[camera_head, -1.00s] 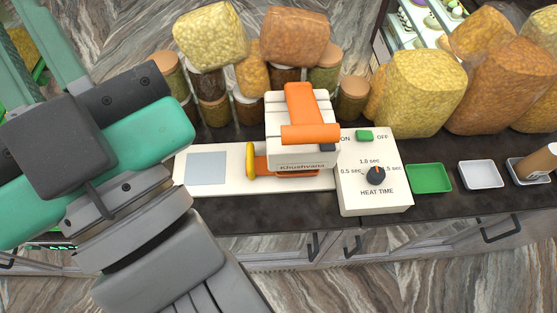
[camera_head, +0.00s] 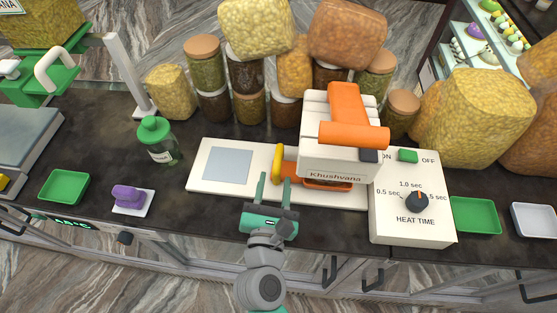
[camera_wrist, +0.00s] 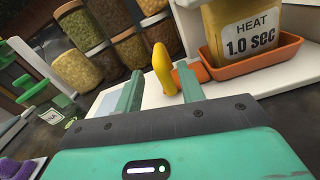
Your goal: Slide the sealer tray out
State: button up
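The sealer (camera_head: 338,150) is a white press with an orange lever, standing on a long white base. Its orange tray (camera_head: 325,184) sits under the press head, with a yellow upright handle (camera_head: 277,164) at its left end. In the wrist view the tray (camera_wrist: 255,62) holds a pack labelled "HEAT 1.0 SEC", and the yellow handle (camera_wrist: 163,68) stands ahead, between the directions of the two fingers. My gripper (camera_head: 276,190) is open and empty, just in front of the handle. In the wrist view the gripper (camera_wrist: 161,92) shows fingers wide apart, seemingly short of the handle.
A heat-time control box (camera_head: 412,200) stands right of the sealer. Jars (camera_head: 248,107) and large snack packs stand behind. A green bottle (camera_head: 158,142), purple item (camera_head: 128,195) and green tray (camera_head: 64,187) are to the left. The base's left part is clear.

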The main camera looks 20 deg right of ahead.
aim_at(277, 169)
jog(key=x, duration=0.6)
jog(key=shift+w+d+r, duration=0.1)
jog(key=shift+w, duration=0.1)
grip_shut()
